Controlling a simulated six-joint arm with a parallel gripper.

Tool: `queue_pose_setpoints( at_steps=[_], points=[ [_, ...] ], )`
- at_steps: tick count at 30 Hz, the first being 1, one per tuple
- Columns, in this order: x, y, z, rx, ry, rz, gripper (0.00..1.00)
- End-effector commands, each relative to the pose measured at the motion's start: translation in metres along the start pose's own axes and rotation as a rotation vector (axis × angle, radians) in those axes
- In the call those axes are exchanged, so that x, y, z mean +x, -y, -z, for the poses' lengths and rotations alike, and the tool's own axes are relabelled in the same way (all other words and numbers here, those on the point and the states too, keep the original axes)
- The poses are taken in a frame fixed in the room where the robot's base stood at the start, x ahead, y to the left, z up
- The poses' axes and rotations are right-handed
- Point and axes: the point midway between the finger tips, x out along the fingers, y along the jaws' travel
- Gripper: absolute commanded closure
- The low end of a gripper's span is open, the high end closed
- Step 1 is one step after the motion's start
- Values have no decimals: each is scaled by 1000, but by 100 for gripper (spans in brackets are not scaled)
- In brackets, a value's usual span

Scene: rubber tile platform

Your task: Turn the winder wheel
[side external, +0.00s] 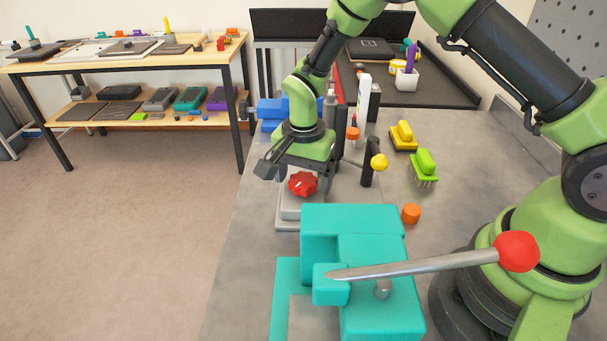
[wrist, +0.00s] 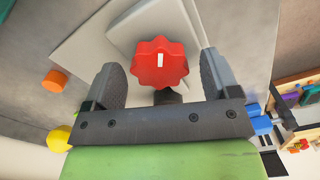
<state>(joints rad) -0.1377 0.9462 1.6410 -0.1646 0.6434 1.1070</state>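The winder wheel appears to be the red lobed knob (side external: 302,184) with a white mark, on a pale grey block (side external: 290,212). In the wrist view the red knob (wrist: 160,64) shows its face, with the white mark pointing roughly up and down. My gripper (side external: 293,167) is open, close above and behind the knob in the side view. In the wrist view its two dark fingers stand on either side of the knob, with visible gaps on both sides. Nothing is held. How deep the fingers reach along the knob is hard to tell.
A teal box (side external: 352,222) with a long metal lever ending in a red ball (side external: 516,252) stands in front. A blue device (side external: 270,110) is behind.

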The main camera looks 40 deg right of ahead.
Motion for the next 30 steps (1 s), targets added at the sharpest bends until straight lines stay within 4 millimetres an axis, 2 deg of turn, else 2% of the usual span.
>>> queue_pose_setpoints(
  at_steps=[5,8,15,21,30],
  points=[
    [-3,0,0,-1,-1,2,19],
    [-15,1,0,-1,-1,4,19],
    [-63,1,0,-1,-3,6,19],
    [-92,1,0,0,-2,4,19],
    [-100,0,0,0,0,0,19]
  ],
)
